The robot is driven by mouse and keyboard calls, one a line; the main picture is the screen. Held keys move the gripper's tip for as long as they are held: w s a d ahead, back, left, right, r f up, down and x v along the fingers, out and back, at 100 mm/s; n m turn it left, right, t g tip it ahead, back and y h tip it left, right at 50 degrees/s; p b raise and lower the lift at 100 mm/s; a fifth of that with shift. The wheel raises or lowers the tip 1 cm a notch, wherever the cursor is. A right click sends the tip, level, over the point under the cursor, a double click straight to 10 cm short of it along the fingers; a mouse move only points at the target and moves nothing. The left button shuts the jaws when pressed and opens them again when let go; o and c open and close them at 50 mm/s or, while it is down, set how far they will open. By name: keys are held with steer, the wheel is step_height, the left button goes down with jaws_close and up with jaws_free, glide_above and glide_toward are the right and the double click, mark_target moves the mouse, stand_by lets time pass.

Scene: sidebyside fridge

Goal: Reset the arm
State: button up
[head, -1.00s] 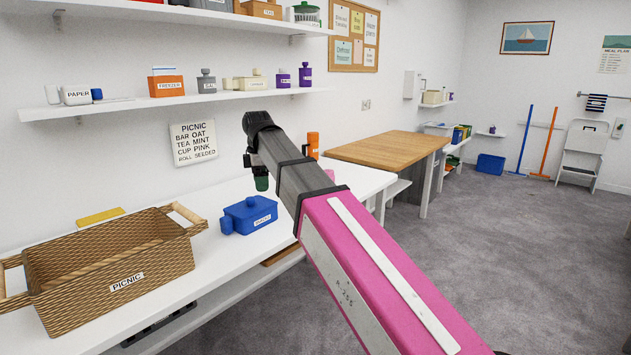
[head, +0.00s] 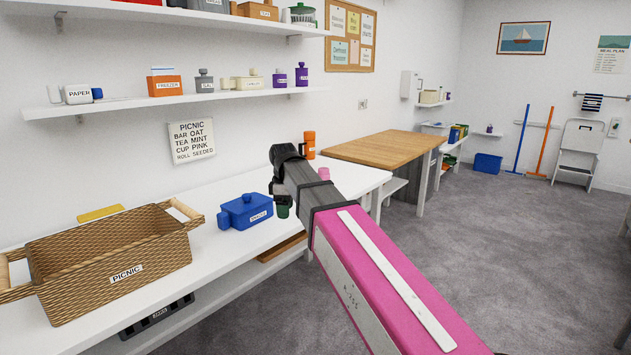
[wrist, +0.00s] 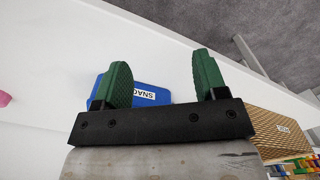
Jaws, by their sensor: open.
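My gripper (wrist: 160,82) is open and empty, with its two green fingers spread apart in the wrist view. In the head view my gripper (head: 283,208) hangs above the white counter, to the right of a blue lidded snacks container (head: 240,215). My pink and grey arm reaches in from the lower right. The blue container also shows in the wrist view (wrist: 150,93), partly hidden behind the left finger. It stands on the counter, apart from the wicker basket.
A wicker picnic basket (head: 105,255) stands on the counter (head: 215,260) at the left. An orange bottle (head: 309,143) and a pink item (head: 323,173) stand near the arm. A wooden-topped table (head: 385,150) is behind. Grey floor (head: 500,240) is clear at the right.

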steer(key=s+d+f+m, duration=0.4)
steer(key=d+f+m, duration=0.1)
steer(key=d+f, duration=0.4)
steer(key=s+d+f+m, duration=0.4)
steer(key=d+f+m, duration=0.2)
steer(key=d+f, duration=0.4)
steer(key=s+d+f+m, duration=0.4)
steer(key=d+f+m, duration=0.2)
steer(key=d+f, duration=0.3)
step_height(320, 180, down, 3)
steer(key=shift+s+d+f, duration=0.1)
steer(key=shift+s+d, duration=0.25)
steer(key=shift+d, duration=0.05)
